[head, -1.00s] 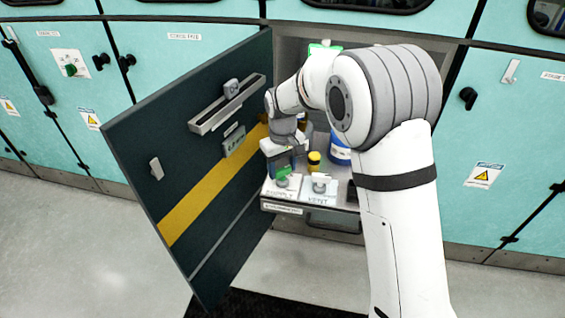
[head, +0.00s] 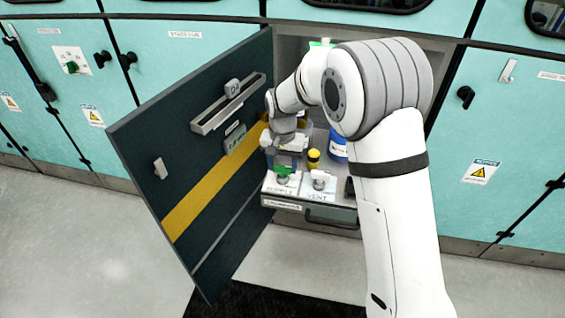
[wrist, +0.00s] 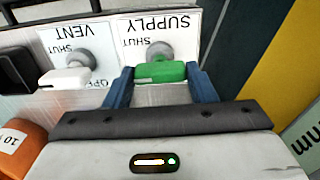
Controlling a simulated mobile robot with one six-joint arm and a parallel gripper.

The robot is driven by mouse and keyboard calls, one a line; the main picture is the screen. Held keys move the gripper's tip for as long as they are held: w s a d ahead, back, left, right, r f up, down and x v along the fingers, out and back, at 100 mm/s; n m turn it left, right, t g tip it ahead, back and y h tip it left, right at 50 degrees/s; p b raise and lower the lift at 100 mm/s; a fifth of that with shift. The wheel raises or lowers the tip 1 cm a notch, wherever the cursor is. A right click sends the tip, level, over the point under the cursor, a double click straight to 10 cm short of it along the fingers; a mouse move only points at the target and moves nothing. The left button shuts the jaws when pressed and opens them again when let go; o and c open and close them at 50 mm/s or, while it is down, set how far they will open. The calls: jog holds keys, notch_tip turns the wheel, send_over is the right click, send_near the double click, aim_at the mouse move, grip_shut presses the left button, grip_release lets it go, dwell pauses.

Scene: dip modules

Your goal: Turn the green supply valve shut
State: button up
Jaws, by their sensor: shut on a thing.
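The green supply valve handle (wrist: 160,72) sits on a grey round stem on a white plate marked SUPPLY and SHUT. My gripper (wrist: 160,75) has its two blue fingers at either end of the green handle, shut on it. In the wrist view, which is upside down, the handle lies crosswise between the fingers. In the head view the green handle (head: 283,171) shows at the front of the drawer, with my gripper (head: 285,160) just behind it. The OPEN mark of the supply plate is hidden.
The white vent valve handle (wrist: 66,78) stands close beside the supply valve. A yellow-and-black item (head: 313,158) and a blue container (head: 338,146) stand behind on the drawer (head: 340,205). The open dark cabinet door (head: 190,165) is close on the left. An orange container (wrist: 15,145) shows too.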

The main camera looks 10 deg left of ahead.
aim_at(282, 166)
dwell(0.6)
jog(key=o, duration=1)
jog(key=shift+r+p, duration=0.4)
jog(key=shift+r, duration=3.5)
